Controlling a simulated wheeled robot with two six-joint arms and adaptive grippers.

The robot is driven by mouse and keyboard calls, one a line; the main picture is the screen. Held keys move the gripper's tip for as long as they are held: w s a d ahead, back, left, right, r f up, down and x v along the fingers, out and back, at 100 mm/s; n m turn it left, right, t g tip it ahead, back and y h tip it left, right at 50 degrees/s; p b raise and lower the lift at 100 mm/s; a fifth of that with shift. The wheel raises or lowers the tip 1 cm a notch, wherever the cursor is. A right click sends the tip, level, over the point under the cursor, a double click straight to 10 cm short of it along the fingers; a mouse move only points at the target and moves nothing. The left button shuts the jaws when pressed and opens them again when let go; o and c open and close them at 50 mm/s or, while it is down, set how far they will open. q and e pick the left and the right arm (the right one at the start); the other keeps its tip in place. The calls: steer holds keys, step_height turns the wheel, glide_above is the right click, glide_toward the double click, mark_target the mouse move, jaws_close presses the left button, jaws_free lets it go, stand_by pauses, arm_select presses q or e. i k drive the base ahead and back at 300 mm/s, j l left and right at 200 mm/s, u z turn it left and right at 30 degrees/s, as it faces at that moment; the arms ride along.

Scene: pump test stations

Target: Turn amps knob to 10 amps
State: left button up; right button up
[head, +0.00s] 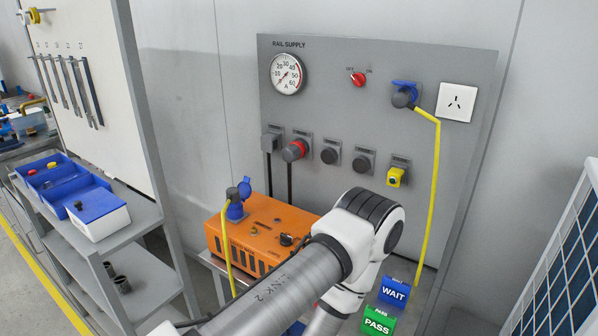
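The orange box (227,243) stands on a grey stand below the rail supply panel. A black knob (287,239) sits on its top, near the right end, close to my arm. Small markings lie beside the knob, but I cannot read them or the knob's setting. I cannot confirm that it is the amps knob. My arm crosses in front of the box and hides its lower right part. Neither gripper shows in the head view.
The grey panel (330,205) carries a gauge (287,74), a red switch (358,79) and several sockets. A yellow cable (431,195) hangs at right. Blue WAIT (393,292) and green PASS (379,321) blocks are beside my arm. A shelf (150,287) stands left.

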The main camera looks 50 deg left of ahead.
mark_target(285, 240)
steer(key=j+u, duration=0.15)
steer(key=u, duration=1)
steer(key=l+u, duration=0.15)
steer(key=u, duration=0.35)
steer(key=i+j+z, duration=0.25)
steer(key=j, duration=0.6)
steer(key=j+z, duration=0.2)
steer(key=j, duration=0.65)
steer(key=i+j+z, duration=0.1)
steer(key=j+z, duration=0.15)
steer(key=j, duration=0.65)
